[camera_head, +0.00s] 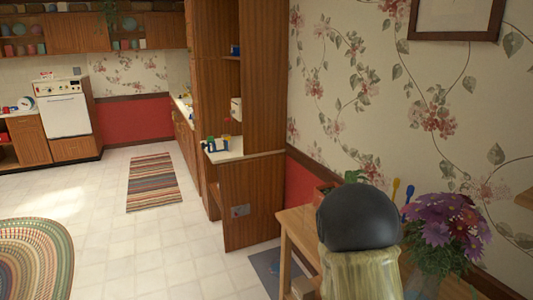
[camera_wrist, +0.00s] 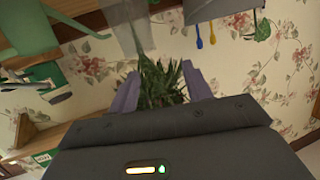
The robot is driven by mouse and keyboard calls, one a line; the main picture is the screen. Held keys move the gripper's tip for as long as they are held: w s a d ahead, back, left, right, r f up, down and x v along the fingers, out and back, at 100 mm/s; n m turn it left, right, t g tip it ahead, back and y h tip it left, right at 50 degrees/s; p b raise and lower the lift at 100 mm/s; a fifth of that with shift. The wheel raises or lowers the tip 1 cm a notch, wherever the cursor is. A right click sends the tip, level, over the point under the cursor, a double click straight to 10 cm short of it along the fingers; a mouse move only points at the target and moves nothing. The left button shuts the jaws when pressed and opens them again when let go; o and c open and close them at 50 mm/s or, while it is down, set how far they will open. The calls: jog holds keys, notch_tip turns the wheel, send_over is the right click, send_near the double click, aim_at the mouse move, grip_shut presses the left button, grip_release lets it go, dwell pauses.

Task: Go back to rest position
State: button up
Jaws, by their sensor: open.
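My gripper (camera_wrist: 160,92) shows in the wrist view, with its two purple fingers spread apart. A spiky green plant (camera_wrist: 160,80) appears between the fingers; I cannot tell how far beyond them it is. I see nothing held. The gripper is not visible in the head view.
In the head view, a wooden table (camera_head: 297,232) stands at the lower right by the floral wall. Purple flowers (camera_head: 447,232) and a potted plant (camera_head: 357,177) are there. A tall wooden cabinet (camera_head: 252,200) stands left of it. The tiled floor (camera_head: 110,245) has clear room, with a striped rug (camera_head: 153,182).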

jog(key=s+a+f+n+g+y, duration=0.1)
jog(key=s+a+f+n+y, duration=0.1)
jog(key=a+n+y, duration=0.7)
jog(key=s+a+r+n+g+y, duration=0.2)
jog(key=s+a+g, duration=0.3)
jog(key=s, duration=0.6)
jog(key=shift+s+a+g+y+p, duration=0.35)
jog(key=shift+a+y, duration=0.25)
jog(key=shift+a, duration=0.55)
